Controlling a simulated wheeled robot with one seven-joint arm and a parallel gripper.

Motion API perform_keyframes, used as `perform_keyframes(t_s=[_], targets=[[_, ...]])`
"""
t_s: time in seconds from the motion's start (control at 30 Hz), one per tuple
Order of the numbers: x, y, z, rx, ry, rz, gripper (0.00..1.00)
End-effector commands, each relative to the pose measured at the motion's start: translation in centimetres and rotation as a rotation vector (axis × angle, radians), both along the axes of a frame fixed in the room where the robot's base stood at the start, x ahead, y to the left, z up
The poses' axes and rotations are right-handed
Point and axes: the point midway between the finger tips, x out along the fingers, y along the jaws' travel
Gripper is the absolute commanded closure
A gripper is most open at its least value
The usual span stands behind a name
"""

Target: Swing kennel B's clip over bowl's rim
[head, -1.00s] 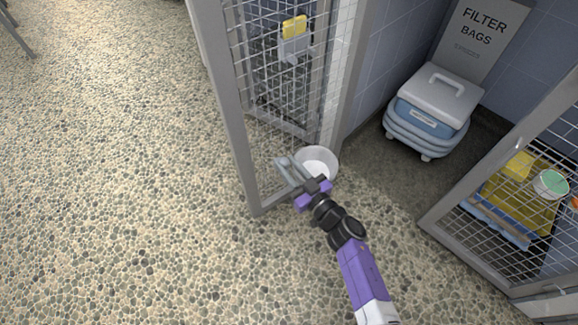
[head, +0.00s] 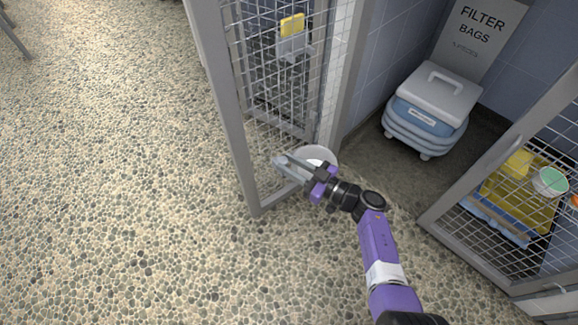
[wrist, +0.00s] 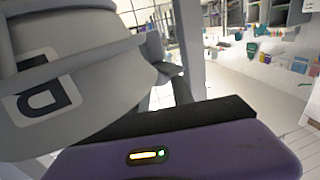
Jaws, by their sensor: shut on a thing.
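The bowl (head: 316,153) is pale and round and sits low beside the open mesh door, partly hidden behind my gripper. My gripper (head: 319,177) is at the bowl's near side, shut on a grey bar that looks like the clip (head: 290,168). The bar reaches left from the jaws toward the door's lower part. In the wrist view, a grey curved surface with a letter B label (wrist: 45,88) fills the left, close to my purple and black jaw (wrist: 190,140). I cannot tell whether the clip lies over the bowl's rim.
The grey door frame (head: 230,110) stands left of the bowl. Another mesh door (head: 500,165) is at the right.

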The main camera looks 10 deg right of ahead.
Motion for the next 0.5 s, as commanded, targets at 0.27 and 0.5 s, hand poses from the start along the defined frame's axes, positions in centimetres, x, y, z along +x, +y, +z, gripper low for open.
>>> perform_keyframes(t_s=[0.27,0.5], targets=[[0.34,-0.31,-0.21,0.000,-0.001,0.122,1.00],[0.36,-0.29,-0.12,0.000,0.000,0.178,1.00]])
